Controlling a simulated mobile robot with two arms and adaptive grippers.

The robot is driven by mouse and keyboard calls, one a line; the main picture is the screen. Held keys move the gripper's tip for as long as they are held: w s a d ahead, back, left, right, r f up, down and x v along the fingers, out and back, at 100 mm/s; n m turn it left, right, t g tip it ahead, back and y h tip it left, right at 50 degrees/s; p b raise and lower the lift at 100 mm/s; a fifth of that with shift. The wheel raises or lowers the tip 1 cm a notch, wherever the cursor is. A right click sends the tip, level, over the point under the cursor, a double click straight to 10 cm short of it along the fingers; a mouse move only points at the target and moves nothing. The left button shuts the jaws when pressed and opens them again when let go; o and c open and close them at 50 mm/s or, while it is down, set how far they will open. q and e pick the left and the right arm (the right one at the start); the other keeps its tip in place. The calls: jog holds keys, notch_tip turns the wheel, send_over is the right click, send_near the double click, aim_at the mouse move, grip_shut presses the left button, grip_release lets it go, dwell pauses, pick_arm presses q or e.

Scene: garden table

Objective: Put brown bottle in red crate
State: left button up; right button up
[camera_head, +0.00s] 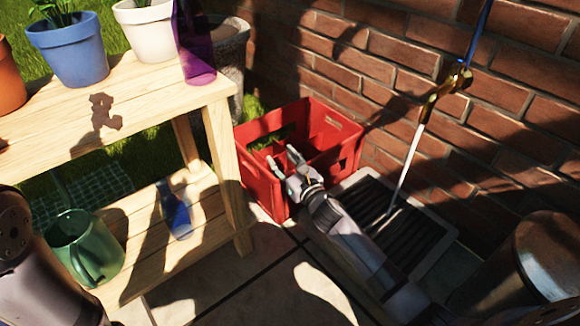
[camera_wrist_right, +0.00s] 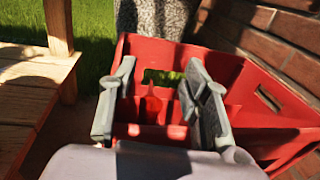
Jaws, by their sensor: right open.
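The red crate (camera_head: 262,182) stands on the paving between the wooden table and the brick wall. It also fills the middle of the right wrist view (camera_wrist_right: 265,142), with its inner dividers showing. My right gripper (camera_head: 281,156) is over the near part of the crate, with its fingers apart. In the right wrist view the open fingers (camera_wrist_right: 160,72) point into the crate, with no bottle clearly held between them. I cannot make out a brown bottle in either view; parts of the crate's compartments are hidden by the gripper. My left gripper is not in view.
A purple bottle (camera_head: 196,58) stands at the table's right end.

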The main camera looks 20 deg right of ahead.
jog(key=s, duration=0.1)
jog(key=s+r+p, duration=0.1)
jog(key=s+p, duration=0.1)
jog(key=shift+d+r, duration=0.2)
jog(key=shift+d, duration=0.05)
jog(key=s+d+p, duration=0.1)
jog(key=s+p, duration=0.2)
jog(key=s, duration=0.5)
jog(key=shift+s+d+f+p, duration=0.15)
jog(key=shift+s+d+p, duration=0.15)
jog(key=shift+s+d, duration=0.1)
